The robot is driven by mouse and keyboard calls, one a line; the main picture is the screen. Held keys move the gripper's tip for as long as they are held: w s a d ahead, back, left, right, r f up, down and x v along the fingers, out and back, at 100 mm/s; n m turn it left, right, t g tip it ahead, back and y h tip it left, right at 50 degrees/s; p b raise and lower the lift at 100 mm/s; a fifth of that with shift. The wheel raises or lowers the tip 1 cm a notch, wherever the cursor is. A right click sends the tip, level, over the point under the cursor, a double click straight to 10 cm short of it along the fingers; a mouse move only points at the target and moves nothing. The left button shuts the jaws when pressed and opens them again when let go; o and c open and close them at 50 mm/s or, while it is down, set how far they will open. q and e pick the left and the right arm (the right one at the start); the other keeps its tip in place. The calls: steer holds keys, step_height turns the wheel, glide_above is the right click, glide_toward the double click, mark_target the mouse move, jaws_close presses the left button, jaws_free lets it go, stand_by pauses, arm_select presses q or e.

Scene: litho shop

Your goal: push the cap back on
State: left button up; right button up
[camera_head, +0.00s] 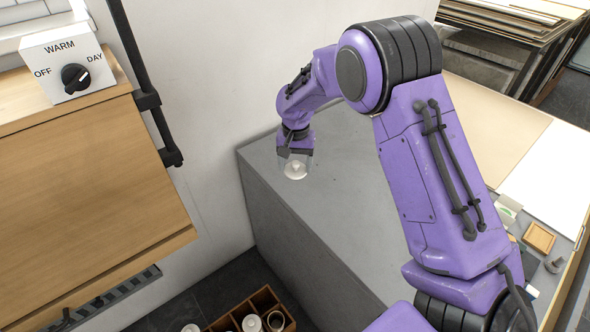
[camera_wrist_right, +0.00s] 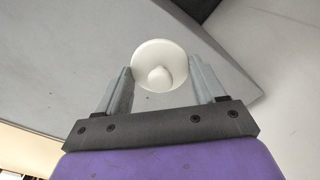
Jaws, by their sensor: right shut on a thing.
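My right gripper (camera_head: 295,157) points down over the far left end of a grey block-like counter (camera_head: 300,215). It is shut on a round white cap (camera_head: 295,170) with a small knob in its middle. In the right wrist view the cap (camera_wrist_right: 158,55) sits between the two grey fingers, its knob facing the camera. I cannot tell whether the cap touches the counter or hangs just above it, and nothing under it shows. My left gripper is not in view.
A wooden crate (camera_head: 238,316) with several round containers stands on the dark floor. A wooden cabinet with a WARM/OFF/DAY dial box (camera_head: 72,70) is at left. A black pipe (camera_head: 135,60) runs down the wall. Small items lie on the right worktop. The counter around my gripper is clear.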

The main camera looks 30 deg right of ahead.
mark_target(296, 176)
steer(key=s+a+r, duration=0.1)
steer(key=s, duration=0.1)
steer(key=s+a+r, duration=0.1)
steer(key=s+a, duration=0.1)
steer(key=s+a+r+b, duration=0.1)
steer(key=s, duration=0.1)
steer(key=shift+s+a+r, duration=0.1)
steer(key=shift+s+a, duration=0.05)
steer(key=shift+s, duration=0.2)
steer(key=a+f+n, duration=0.2)
steer(key=a+n, duration=0.6)
steer(key=a, duration=0.1)
steer(key=shift+s+a, duration=0.2)
steer(key=shift+a, duration=0.2)
